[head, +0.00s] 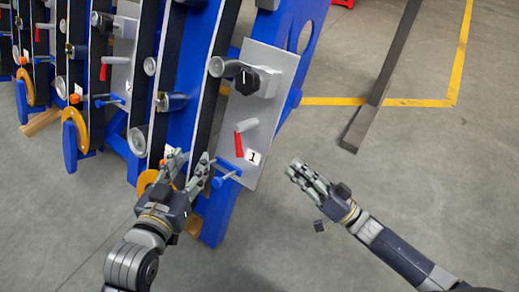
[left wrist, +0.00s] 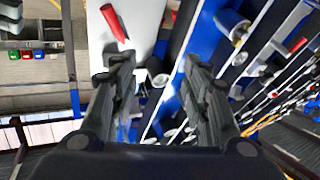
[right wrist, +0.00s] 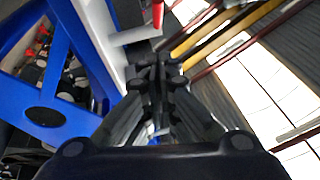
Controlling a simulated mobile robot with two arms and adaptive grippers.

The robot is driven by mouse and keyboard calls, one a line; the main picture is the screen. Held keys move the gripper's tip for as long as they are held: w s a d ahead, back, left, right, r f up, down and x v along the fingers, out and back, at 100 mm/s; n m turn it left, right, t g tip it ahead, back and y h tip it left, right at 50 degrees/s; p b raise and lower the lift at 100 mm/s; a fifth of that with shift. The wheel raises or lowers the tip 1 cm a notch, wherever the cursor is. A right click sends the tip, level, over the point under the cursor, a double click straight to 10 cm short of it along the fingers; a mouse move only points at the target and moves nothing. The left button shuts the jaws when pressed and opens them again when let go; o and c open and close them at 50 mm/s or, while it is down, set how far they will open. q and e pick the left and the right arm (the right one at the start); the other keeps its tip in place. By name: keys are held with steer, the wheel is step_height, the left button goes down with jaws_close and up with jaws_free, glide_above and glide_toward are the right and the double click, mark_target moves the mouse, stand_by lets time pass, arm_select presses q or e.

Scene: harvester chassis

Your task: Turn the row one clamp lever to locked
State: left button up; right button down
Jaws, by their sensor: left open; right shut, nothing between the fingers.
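The row one panel (head: 268,113) is a pale plate with a label "1" on the blue chassis. On it a red lever (head: 239,145) hangs down below a short grey arm (head: 246,125). I take this red one as the clamp lever; it also shows in the left wrist view (left wrist: 114,22) and at the top of the right wrist view (right wrist: 157,14). My left gripper (head: 187,165) is open and empty, to the left of and below the lever, apart from it. My right gripper (head: 293,169) is shut and empty, right of the panel over the floor.
A small blue handle (head: 227,173) sits at the panel's lower edge, close to my left fingers. A black knob (head: 262,82) and a grey roller (head: 222,67) are higher up. Similar rows with yellow wheels (head: 75,130) stand left.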

steer(key=b, duration=0.1)
glide_toward(238, 143)
steer(key=w+r, duration=0.4)
arm_select(q)
step_height(238, 143, up, 12)
steer(key=d+t+h+b, duration=0.1)
steer(key=t+h, duration=0.1)
steer(key=t, duration=0.4)
steer(key=shift+d+f, duration=0.25)
arm_select(e)
steer(key=a, duration=0.1)
steer(key=a+f, duration=0.1)
steer(key=shift+a+f, duration=0.25)
steer(key=shift+a, duration=0.1)
arm_select(q)
steer(key=shift+s, duration=0.1)
